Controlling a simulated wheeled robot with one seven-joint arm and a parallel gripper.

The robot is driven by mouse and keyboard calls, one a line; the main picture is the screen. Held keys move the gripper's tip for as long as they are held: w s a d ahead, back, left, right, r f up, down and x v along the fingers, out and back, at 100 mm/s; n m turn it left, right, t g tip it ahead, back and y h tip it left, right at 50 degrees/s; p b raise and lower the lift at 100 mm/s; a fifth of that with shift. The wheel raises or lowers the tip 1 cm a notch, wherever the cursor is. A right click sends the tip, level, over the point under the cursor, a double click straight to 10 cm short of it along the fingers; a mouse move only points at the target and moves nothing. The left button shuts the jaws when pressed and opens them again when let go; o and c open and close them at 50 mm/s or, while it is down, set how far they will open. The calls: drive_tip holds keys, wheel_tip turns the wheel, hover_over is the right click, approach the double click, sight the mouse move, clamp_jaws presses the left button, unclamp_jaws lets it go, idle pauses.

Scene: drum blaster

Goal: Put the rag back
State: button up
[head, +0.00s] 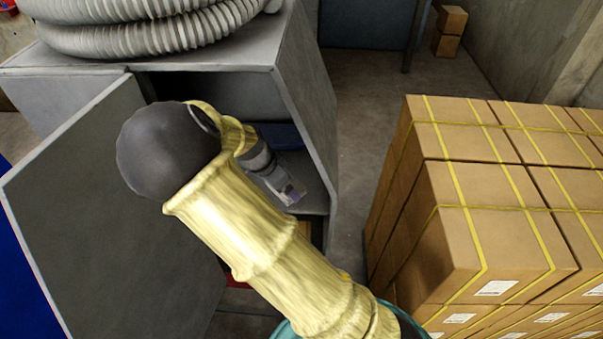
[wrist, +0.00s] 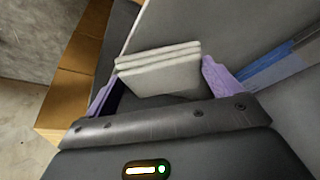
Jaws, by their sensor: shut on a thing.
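The rag (wrist: 160,74) is a folded, light grey stack of layers. In the wrist view it sits between the two purple fingers of my gripper (wrist: 162,88), which is shut on it. In the head view my gripper (head: 285,190) reaches inside the open grey metal cabinet (head: 305,95), close above a grey shelf (head: 312,190). My arm hides much of the cabinet's inside, and the rag cannot be made out clearly there. I cannot tell whether the rag touches the shelf.
A blue item (head: 283,135) lies deeper in the cabinet, also seen beside the right finger in the wrist view (wrist: 280,68). The cabinet door (head: 110,220) stands open at left. A ribbed hose (head: 150,30) lies on top. Strapped cardboard boxes (head: 490,200) stand right, across a narrow floor gap.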

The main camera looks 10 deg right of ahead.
drive_tip(key=w+d, duration=0.1)
drive_tip(key=w+d+p, duration=0.1)
drive_tip(key=d, duration=0.1)
drive_tip(key=d+p, duration=0.1)
drive_tip(key=d, duration=0.1)
drive_tip(key=shift+w+d+r, duration=0.1)
drive_tip(key=shift+w+d, duration=0.1)
drive_tip(key=shift+w, duration=0.2)
drive_tip(key=shift+w+d, duration=0.15)
drive_tip(key=shift+d, duration=0.1)
drive_tip(key=shift+w+d+p, duration=0.1)
drive_tip(key=shift+d+p, duration=0.2)
wheel_tip(320, 180, down, 3)
drive_tip(key=shift+f+p, duration=0.1)
drive_tip(key=shift+p, duration=1)
drive_tip(key=shift+f, duration=0.25)
